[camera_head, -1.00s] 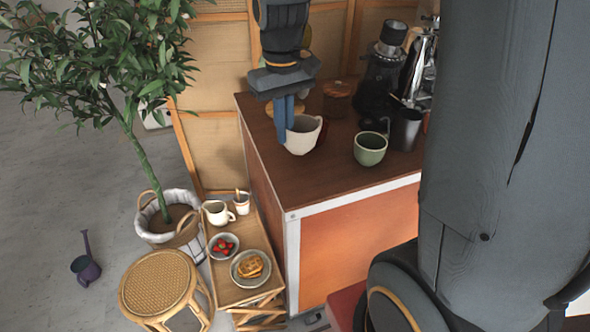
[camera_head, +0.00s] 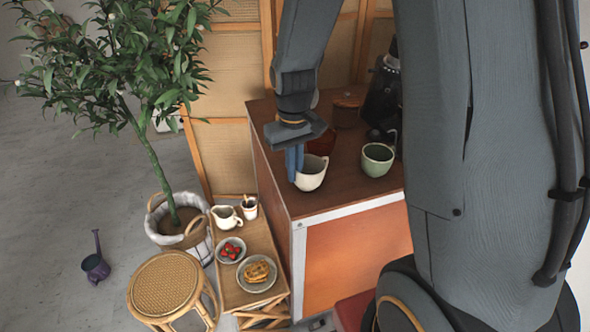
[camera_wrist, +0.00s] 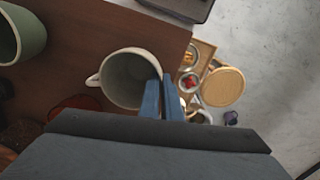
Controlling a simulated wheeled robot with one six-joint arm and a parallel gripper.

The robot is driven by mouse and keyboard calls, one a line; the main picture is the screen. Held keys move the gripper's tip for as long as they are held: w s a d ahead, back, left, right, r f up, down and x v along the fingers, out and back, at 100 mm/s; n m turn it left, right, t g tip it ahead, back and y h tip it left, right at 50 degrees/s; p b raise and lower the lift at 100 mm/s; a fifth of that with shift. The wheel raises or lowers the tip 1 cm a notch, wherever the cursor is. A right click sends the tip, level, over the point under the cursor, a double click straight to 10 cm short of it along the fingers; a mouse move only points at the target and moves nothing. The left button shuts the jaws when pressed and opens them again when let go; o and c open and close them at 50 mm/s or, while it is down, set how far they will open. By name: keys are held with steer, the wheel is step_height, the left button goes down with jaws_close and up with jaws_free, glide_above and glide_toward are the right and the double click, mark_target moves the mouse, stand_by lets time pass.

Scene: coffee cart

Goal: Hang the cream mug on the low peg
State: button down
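The cream mug (camera_head: 312,177) is upright at the near left part of the brown cart top. It also shows in the wrist view (camera_wrist: 125,62), with its mouth up towards the camera and its handle pointing left. My gripper (camera_head: 295,166) points down at the mug's left side. In the wrist view its two blue fingers (camera_wrist: 161,98) are close together on the mug's rim, pinching the wall. I cannot tell whether the mug's base touches the cart top. No peg can be made out in these views.
A green mug (camera_head: 377,160) stands to the right on the cart top (camera_head: 345,190). A red object (camera_head: 322,142), a lidded jar (camera_head: 347,108) and a dark grinder (camera_head: 384,95) are behind. A small side table (camera_head: 238,290), a stool (camera_head: 165,285) and a potted tree (camera_head: 180,228) are left.

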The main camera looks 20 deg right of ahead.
steer(key=shift+f, duration=0.3)
steer(key=c, duration=2)
jaws_free()
steer(key=shift+f, duration=0.2)
